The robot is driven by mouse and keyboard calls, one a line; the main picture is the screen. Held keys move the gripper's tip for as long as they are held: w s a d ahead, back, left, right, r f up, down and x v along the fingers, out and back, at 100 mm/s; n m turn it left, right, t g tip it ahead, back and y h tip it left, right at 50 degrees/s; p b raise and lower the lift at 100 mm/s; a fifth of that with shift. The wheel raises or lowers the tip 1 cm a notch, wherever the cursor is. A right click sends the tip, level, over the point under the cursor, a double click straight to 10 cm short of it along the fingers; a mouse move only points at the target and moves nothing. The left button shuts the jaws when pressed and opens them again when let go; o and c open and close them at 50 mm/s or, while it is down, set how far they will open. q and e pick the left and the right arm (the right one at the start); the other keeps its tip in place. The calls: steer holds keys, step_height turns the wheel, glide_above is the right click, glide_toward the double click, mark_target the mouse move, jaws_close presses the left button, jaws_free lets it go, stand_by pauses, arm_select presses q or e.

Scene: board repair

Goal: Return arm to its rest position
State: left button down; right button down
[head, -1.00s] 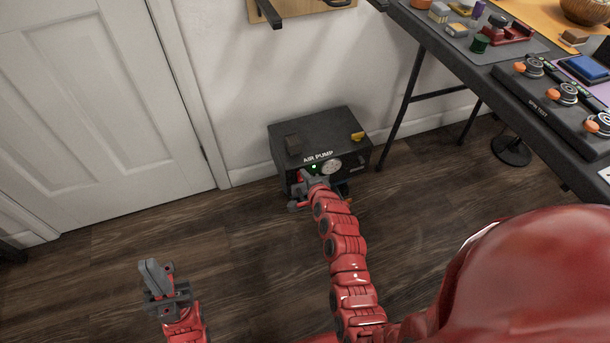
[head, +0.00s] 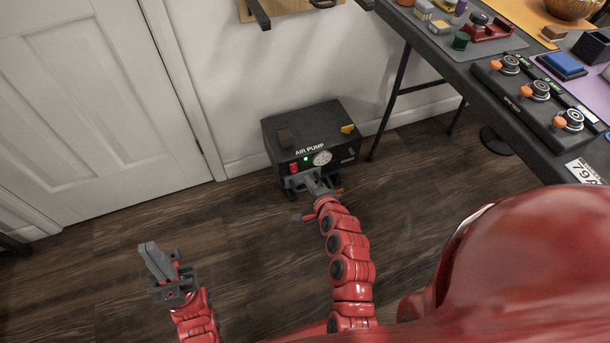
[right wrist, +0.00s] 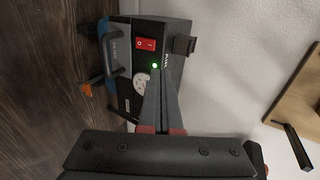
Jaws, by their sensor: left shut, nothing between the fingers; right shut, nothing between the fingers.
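My right arm reaches down the middle of the head view. Its gripper (head: 312,183) is in front of the lower part of the black air pump (head: 326,123), which stands on the floor by the wall. In the right wrist view the shut fingers (right wrist: 164,100) point toward the pump's front, and nothing shows between them. The red switch (right wrist: 146,43) and a lit green light show on that front. Whether the fingertips touch the pump I cannot tell. My left gripper (head: 160,268) is at the lower left of the head view, shut and empty above the floor.
A black workbench (head: 480,90) with tools and a row of knobs (head: 540,90) runs along the right. A white door (head: 90,100) is at the left. A wooden board (head: 285,12) with black hooks hangs on the wall above the pump. The wooden floor on the left is clear.

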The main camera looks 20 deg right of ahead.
steer(key=shift+s+r, duration=0.35)
steer(key=shift+s, duration=0.15)
